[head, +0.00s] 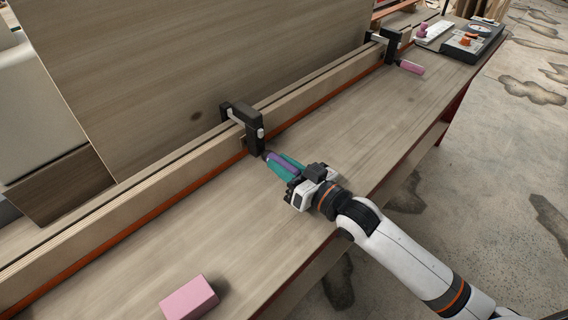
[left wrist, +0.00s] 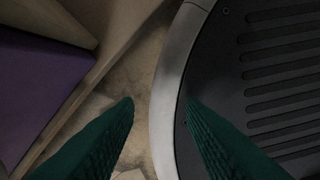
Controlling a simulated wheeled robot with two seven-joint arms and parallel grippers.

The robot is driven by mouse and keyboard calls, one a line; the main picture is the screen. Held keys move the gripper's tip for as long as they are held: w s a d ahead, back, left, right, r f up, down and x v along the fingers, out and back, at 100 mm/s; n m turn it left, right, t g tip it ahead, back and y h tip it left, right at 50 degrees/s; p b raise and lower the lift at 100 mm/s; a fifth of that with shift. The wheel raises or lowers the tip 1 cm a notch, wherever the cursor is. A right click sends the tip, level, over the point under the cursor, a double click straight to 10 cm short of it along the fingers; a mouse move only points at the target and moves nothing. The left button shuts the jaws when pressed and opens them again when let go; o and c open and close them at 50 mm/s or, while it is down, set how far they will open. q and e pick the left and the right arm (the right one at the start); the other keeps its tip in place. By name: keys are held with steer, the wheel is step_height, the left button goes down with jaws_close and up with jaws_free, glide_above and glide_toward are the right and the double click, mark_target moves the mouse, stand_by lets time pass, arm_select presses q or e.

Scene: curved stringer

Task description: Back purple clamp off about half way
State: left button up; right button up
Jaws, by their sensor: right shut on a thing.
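The purple clamp has a black body (head: 250,126) hooked over the long wooden strip, and a purple handle (head: 281,164) that points toward the front edge of the bench. My right gripper (head: 284,166) has its teal fingers closed around the purple handle, covering part of it. A second clamp with a pink handle (head: 411,67) sits farther along the strip at the back right. My left gripper (left wrist: 160,104) shows only in the left wrist view, its two teal fingers apart with nothing between them. Whether the clamp's screw tip touches the strip cannot be told.
The wooden strip (head: 185,155) runs diagonally along the bench (head: 337,127) beside a large upright panel (head: 200,65). A pink block (head: 188,299) lies at the near end. A dark tray with tools (head: 472,43) is at the far end. The bench between is mostly clear.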

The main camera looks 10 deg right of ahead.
steer(key=n+p, duration=0.2)
steer(key=n, duration=0.1)
steer(key=shift+r, duration=0.15)
steer(key=shift+n+p, duration=0.9)
steer(key=shift+n, duration=0.6)
steer(key=shift+a, duration=0.1)
steer(key=o, duration=1)
steer(key=shift+s+f, duration=0.15)
steer(key=shift+f, duration=0.05)
steer(key=b+v, duration=0.1)
steer(key=v, duration=1)
steer(key=shift+s+d, duration=0.15)
steer(key=shift+d, duration=0.1)
steer(key=shift+s+d, duration=0.1)
steer(key=shift+s, duration=0.05)
